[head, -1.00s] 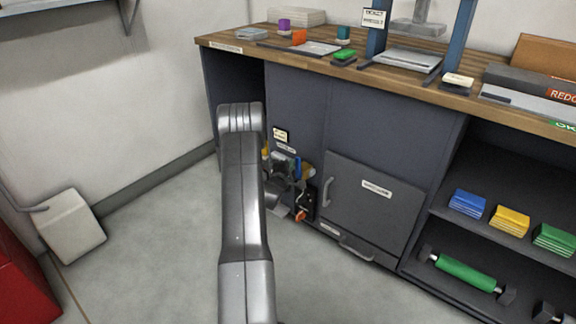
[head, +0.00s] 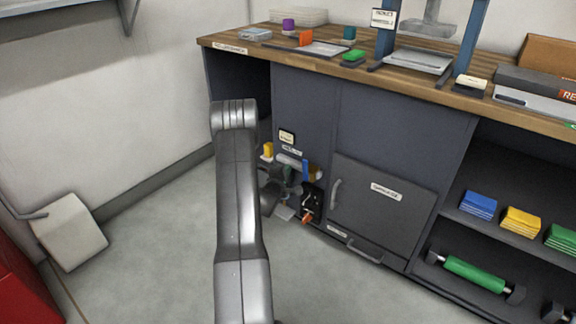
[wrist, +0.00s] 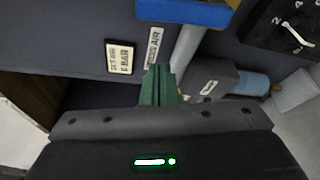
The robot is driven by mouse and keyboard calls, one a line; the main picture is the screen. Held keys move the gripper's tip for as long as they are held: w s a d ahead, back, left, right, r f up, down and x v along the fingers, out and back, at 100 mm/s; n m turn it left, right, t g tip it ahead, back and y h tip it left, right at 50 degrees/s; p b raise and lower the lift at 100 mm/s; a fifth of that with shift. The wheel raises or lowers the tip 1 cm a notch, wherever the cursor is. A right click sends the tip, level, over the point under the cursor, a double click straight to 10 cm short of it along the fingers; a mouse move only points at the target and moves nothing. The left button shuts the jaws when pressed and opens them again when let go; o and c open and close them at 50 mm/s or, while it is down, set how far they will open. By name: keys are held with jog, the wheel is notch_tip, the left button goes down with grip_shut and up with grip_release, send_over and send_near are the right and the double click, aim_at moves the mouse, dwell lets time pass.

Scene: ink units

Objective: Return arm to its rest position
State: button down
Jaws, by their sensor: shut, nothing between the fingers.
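My gripper (wrist: 158,85) shows in the wrist view with its green fingers closed together and nothing between them. A blue part (wrist: 185,12) and a grey pipe (wrist: 188,55) lie beyond the fingers, close in the picture; I cannot tell whether they touch. In the head view my grey arm rises in the middle, in front of the dark cabinet (head: 305,110). My gripper is hard to make out there, among the small fittings (head: 310,200) at the cabinet's front.
A wooden bench top (head: 440,90) carries a blue-framed press (head: 388,35) and small coloured blocks. A cabinet door (head: 380,210) with a handle is right of the fittings. Shelves at right hold coloured stacks and a green roller (head: 474,274). Floor (head: 150,250) at left is open.

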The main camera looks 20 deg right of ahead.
jog(key=p+v, duration=0.1)
jog(key=v, duration=0.5)
jog(key=shift+s+f, duration=0.2)
jog(key=shift+s, duration=0.1)
jog(key=shift+a, duration=0.1)
